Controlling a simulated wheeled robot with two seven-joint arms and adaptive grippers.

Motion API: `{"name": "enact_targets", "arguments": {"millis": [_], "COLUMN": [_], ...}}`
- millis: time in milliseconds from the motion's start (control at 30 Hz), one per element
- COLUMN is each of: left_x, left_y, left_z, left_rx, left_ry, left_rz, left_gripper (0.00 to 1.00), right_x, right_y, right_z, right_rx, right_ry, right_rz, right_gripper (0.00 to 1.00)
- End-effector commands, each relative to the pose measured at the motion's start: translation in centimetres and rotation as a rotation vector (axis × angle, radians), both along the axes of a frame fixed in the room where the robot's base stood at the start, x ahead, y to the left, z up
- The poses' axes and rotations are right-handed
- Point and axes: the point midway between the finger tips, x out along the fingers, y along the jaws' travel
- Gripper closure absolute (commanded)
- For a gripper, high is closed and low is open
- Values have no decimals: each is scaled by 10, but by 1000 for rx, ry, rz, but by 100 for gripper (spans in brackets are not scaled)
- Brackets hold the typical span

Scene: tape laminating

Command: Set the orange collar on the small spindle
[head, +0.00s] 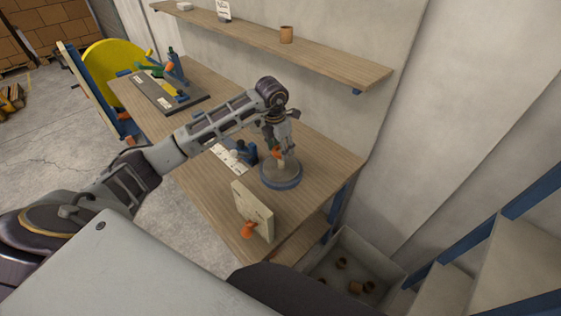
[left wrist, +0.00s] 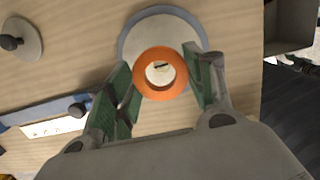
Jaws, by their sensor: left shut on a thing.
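My left gripper (head: 280,150) is shut on the orange collar (head: 276,153), just above the round stand (head: 281,180) on the workbench. In the left wrist view, the two green-padded fingers (left wrist: 160,80) hold the orange collar (left wrist: 142,75) from both sides, with its hole facing the camera. The grey disc of the stand (left wrist: 160,22) lies behind it. A pale upright piece (head: 282,163), which looks like the small spindle, shows just under the collar. I cannot tell whether the collar is around its top. My right gripper is not in view.
An upright pale board (head: 252,208) with an orange part (head: 247,229) stands at the bench's near edge. A blue fixture (head: 243,151) sits left of the stand. A grey bin (head: 345,248) with several rolls is below. Bare bench top (head: 330,160) lies right of the stand.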

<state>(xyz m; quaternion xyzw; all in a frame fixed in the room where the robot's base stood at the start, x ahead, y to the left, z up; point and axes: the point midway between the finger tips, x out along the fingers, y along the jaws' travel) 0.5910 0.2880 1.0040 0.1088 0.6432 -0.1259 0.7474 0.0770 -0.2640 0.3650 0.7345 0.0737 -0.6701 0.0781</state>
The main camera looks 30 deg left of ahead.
Motion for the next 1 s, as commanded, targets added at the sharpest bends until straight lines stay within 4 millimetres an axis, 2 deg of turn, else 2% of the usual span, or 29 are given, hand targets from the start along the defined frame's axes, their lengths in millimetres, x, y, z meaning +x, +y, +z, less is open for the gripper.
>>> {"name": "enact_targets", "arguments": {"millis": [200,700,1000], "left_x": [-1,0,0], "left_y": [0,0,0], "left_z": [-27,-35,-63], "left_rx": [0,-1,0], "left_ry": [2,0,2], "left_rz": [1,0,0], "left_gripper": [67,67,67], "right_x": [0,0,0], "right_y": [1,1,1], "right_z": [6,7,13], "right_rx": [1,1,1], "right_ry": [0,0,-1], "right_rz": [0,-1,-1], "right_gripper": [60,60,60]}}
